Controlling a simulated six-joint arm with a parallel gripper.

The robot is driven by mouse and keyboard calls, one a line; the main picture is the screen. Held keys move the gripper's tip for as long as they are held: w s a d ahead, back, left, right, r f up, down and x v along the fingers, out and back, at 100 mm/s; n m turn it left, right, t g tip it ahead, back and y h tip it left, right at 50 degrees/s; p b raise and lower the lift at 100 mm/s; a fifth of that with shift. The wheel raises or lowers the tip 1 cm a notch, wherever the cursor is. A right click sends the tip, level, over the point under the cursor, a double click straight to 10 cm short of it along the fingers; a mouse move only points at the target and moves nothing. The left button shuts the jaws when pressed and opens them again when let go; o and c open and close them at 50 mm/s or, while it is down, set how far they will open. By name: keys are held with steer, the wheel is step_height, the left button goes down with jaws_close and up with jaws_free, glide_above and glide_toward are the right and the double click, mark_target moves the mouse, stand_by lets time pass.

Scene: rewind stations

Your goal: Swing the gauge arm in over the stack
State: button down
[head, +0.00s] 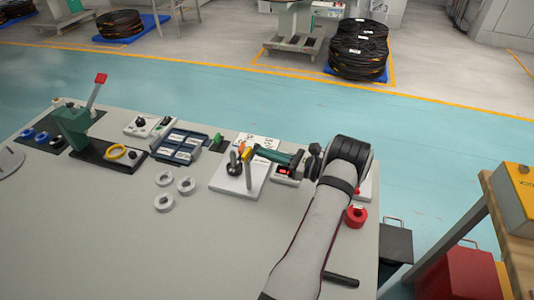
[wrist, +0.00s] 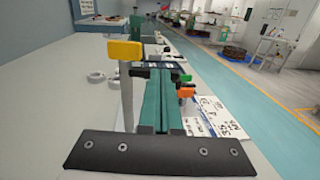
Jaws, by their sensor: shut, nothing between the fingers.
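A white base plate (head: 225,184) on the table carries a grey upright post (head: 248,178) with a yellow block near its top, and a small dark stack (head: 233,169) to its left. An orange piece (head: 241,149) shows above the stack. I cannot tell clearly which piece is the gauge arm. My gripper (head: 258,154) has teal fingers, shut and empty, reaching leftward beside the yellow block. In the wrist view, the post's yellow block (wrist: 124,51) stands just left of my gripper (wrist: 160,68). Whether they touch is unclear. The fingers hide part of the plate behind them.
Several grey rings (head: 164,202) lie left of the plate. Blue-grey trays (head: 178,147) and a green lever stand (head: 75,128) are farther left. The table's front middle is clear.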

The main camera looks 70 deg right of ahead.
steer(key=shift+w+d, duration=0.25)
steer(key=n+y, duration=0.1)
steer(key=w+n+y, duration=0.1)
steer(key=y, duration=0.1)
steer(key=w+d+n+y, duration=0.1)
steer(key=y, duration=0.1)
steer(key=shift+w+d+f, duration=0.1)
steer(key=shift+w, duration=0.05)
steer(key=shift+w+d, duration=0.1)
steer(key=shift+w, duration=1.4)
